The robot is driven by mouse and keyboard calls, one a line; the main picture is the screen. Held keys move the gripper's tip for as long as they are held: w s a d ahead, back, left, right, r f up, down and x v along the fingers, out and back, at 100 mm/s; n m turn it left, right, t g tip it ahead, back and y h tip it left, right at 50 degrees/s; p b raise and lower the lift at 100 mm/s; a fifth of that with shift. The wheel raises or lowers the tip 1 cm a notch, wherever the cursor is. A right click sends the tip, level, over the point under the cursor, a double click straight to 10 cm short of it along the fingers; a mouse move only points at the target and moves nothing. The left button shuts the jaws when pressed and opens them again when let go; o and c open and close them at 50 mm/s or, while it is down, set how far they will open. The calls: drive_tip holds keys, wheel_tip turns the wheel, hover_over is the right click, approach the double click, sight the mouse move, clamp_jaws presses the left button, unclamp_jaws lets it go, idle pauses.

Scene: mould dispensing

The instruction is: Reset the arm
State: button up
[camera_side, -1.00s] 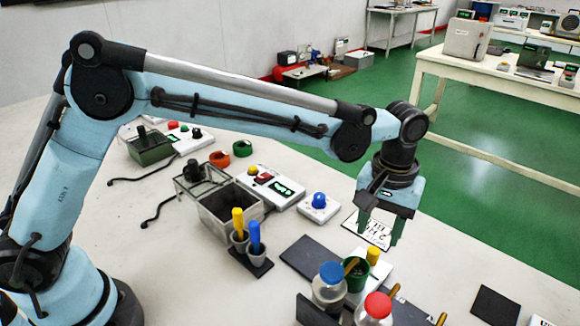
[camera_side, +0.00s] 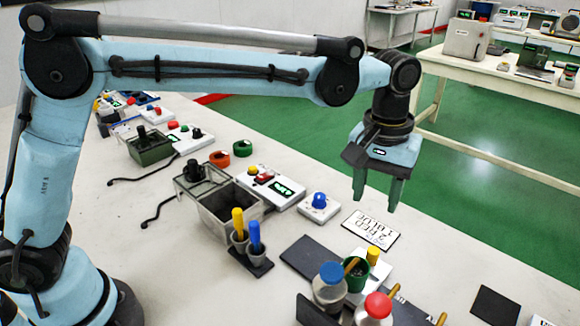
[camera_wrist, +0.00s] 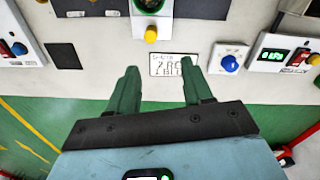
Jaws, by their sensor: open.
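My gripper (camera_side: 380,187) hangs from the raised arm with its green fingers pointing down, above the back edge of the white table. In the wrist view my gripper (camera_wrist: 160,90) shows its two green fingers apart with nothing between them. A white card with black writing (camera_side: 370,229) lies on the table below the gripper; it also shows between and beyond the fingertips in the wrist view (camera_wrist: 174,66).
A blue-knobbed box (camera_side: 319,207), a display unit (camera_side: 283,190) and a grey open bin (camera_side: 229,212) stand left of the card. Blue-capped (camera_side: 331,288) and red-capped (camera_side: 376,309) jars and a green cup (camera_side: 357,276) stand in front. Green floor (camera_side: 310,160) lies behind the table.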

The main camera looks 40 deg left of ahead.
drive_tip(key=s+a+r+m+t, duration=0.1)
drive_tip(key=s+a+r+t, duration=0.15)
drive_tip(key=a, duration=0.45)
drive_tip(key=s+a+r+t, duration=0.1)
drive_tip(key=s+a, duration=0.2)
drive_tip(key=a, duration=0.4)
drive_tip(key=s+a+f+m+t, duration=0.1)
drive_tip(key=s+a+f+t, duration=0.2)
drive_tip(key=s+a+f, duration=0.2)
drive_tip(key=s+a, duration=0.3)
drive_tip(key=a, duration=0.1)
drive_tip(key=shift+s, duration=0.15)
